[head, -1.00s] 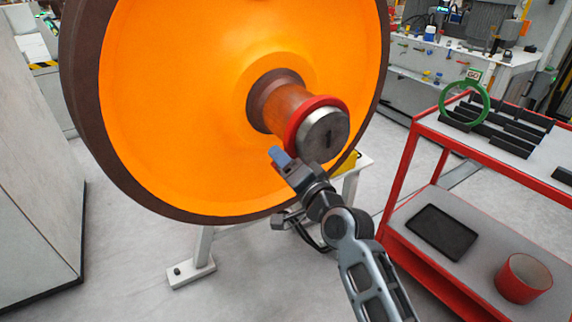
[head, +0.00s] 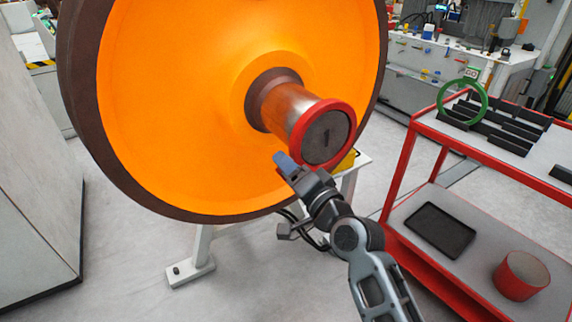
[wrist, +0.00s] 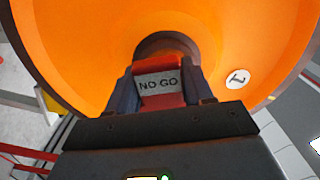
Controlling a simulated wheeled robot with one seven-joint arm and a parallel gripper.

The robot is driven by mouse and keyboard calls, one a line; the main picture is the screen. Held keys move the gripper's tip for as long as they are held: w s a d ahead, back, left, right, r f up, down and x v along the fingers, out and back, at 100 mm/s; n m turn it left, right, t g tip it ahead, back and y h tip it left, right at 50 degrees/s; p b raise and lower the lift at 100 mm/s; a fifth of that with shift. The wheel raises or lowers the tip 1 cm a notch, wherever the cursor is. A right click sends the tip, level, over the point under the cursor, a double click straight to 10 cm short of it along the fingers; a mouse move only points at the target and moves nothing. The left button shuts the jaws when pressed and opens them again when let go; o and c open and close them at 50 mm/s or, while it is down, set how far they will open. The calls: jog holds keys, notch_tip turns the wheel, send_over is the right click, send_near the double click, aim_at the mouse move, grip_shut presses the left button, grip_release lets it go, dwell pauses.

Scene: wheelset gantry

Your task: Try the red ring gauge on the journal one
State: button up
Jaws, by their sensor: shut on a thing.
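The red ring gauge (head: 296,143) is at the outer end of the bare metal journal (head: 287,103), which sticks out of the orange wheel (head: 170,110). Its rim frames the dark end face, about level with it; I cannot tell whether it still sits around the metal or just off it. My gripper (head: 281,161) is below the ring, at its lower left. In the wrist view my gripper (wrist: 160,93) is shut on the gauge's red tab, labelled NO GO (wrist: 158,84). A round label marked 1 (wrist: 238,78) is on the wheel.
A red cart (head: 408,152) at right carries a green ring (head: 441,104) with a GO tag, beside dark racks. Its lower shelf holds a black tray (head: 440,230) and a red bin (head: 522,277). A grey cabinet (head: 35,180) stands at left.

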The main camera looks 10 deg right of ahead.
jog(key=v, duration=0.7)
jog(key=shift+s+b, duration=0.2)
jog(key=shift+b, duration=0.1)
dwell(0.5)
jog(key=shift+d+r, duration=0.1)
dwell(0.3)
